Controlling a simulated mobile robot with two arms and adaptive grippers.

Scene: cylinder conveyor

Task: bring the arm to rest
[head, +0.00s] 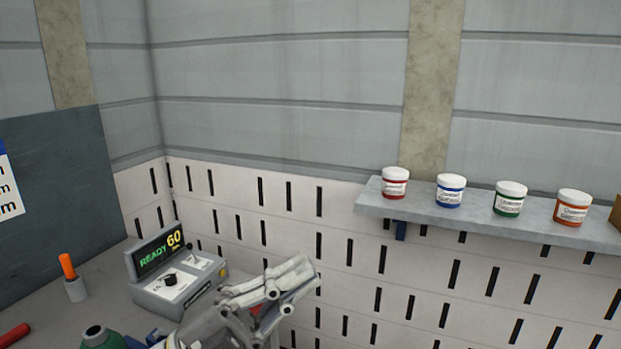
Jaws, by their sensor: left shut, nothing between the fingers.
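My left gripper (301,275) shows at the bottom middle of the head view. Its grey fingers are shut with nothing between them and point up and to the right. It is in front of the slotted wall, to the right of a grey control box (172,290). The box's screen reads READY 60. My right gripper is not in view.
A wall shelf (372,203) at the right holds a red jar (394,187), a blue jar (449,194), a green jar (508,203) and an orange jar (572,212). An orange-handled tool (67,266) stands in a holder at the left. A dark board (65,200) is behind it.

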